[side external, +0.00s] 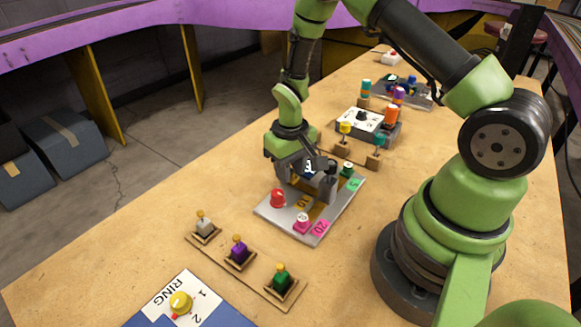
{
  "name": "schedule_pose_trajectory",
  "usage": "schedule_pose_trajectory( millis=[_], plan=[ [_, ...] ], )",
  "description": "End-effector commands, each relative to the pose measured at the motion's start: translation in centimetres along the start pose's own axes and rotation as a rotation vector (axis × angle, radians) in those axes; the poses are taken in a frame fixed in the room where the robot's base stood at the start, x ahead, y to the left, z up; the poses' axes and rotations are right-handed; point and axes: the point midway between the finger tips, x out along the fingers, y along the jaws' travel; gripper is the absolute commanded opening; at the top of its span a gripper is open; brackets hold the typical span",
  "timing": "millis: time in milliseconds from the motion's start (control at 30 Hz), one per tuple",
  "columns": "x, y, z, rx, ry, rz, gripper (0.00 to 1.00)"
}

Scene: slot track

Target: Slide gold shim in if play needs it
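A grey plate (276,212) lies on the table in the side view. It carries a red knob (278,198), a pink knob (302,223) and a green knob (347,169). Gold-coloured pieces (303,202) show in the middle of the plate; I cannot tell which of them is the shim or whether it sits in a slot. My gripper (308,188) points down low over the plate, its fingers spread apart. A dark blue patch with white marks shows behind the fingers. The fingers hide part of the plate's middle, and contact cannot be made out.
In front are a row of sockets with white, purple and green pegs (238,252) and a blue-and-white RING board (160,311). Behind are yellow and teal pegs (345,133) and a white box with a dial (361,120). Bare table lies left of the plate.

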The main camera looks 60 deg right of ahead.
Motion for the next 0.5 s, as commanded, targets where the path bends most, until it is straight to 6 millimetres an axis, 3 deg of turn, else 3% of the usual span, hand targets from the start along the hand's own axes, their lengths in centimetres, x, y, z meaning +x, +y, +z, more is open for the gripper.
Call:
schedule_pose_trajectory(
  millis=[33, 133, 333, 500],
  plan=[
    [0.0, 0.0, 0.0, 0.0, 0.0, 0.0, 0.22],
    [0.0, 0.0, 0.0, 0.0, 0.0, 0.0, 0.0],
    [0.0, 0.1, 0.3, 0.0, -0.002, 0.0, 0.0],
    [0.0, 0.7, 2.3, -0.001, -0.004, 0.001, 0.0]
  ],
)
